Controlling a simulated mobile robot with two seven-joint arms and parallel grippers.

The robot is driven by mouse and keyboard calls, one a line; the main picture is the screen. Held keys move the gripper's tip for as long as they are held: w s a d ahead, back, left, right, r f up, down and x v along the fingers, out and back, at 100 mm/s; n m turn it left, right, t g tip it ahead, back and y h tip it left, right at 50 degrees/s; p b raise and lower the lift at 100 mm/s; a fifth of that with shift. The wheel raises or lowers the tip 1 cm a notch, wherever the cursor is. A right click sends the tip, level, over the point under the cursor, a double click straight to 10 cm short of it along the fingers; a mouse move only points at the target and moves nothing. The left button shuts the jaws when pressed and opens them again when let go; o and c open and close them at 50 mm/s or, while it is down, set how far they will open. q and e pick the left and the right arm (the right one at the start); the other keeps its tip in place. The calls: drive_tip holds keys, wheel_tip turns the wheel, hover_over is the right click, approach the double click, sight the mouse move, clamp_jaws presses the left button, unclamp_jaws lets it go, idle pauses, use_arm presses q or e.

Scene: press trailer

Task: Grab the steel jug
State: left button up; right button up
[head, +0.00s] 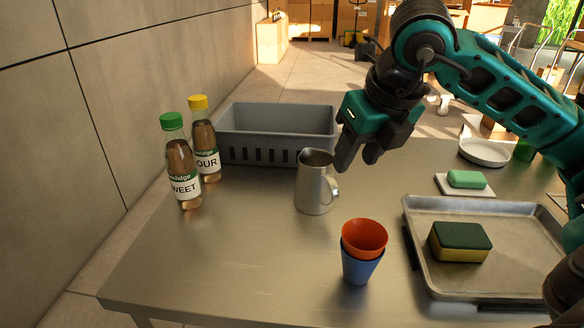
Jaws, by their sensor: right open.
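The steel jug (314,183) stands upright on the steel table in the middle of the head view, its handle on the right side. My right gripper (356,162) is just right of the jug and a little above it, fingers pointing down, open and empty. I cannot tell from this one view how far apart they are in depth. My left gripper is not in view.
A grey crate (270,157) stands behind the jug. Two bottles, green-capped (182,162) and yellow-capped (204,140), are to the left. Stacked cups (360,252) stand in front. A metal tray (504,277) with a sponge (459,242) lies to the right. The front left table is clear.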

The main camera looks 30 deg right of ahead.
sight(336, 194)
drive_tip(key=b+x, duration=0.1)
drive_tip(key=x, duration=0.5)
drive_tip(key=shift+w+f, duration=0.25)
drive_tip(key=shift+w, duration=0.1)
drive_tip(key=shift+w+f+b, duration=0.25)
drive_tip(key=shift+f+b, duration=0.05)
drive_tip(key=shift+f, duration=0.2)
drive_tip(key=x, duration=0.4)
drive_tip(key=shift+s+a+f, duration=0.15)
drive_tip(key=shift+s+f, duration=0.05)
drive_tip(key=shift+f, duration=0.1)
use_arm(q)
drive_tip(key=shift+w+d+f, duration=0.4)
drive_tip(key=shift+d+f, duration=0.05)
use_arm(e)
drive_tip(key=shift+w+f, duration=0.2)
drive_tip(key=shift+f, duration=0.15)
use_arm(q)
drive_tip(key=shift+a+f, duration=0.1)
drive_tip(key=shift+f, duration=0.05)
use_arm(e)
clamp_jaws()
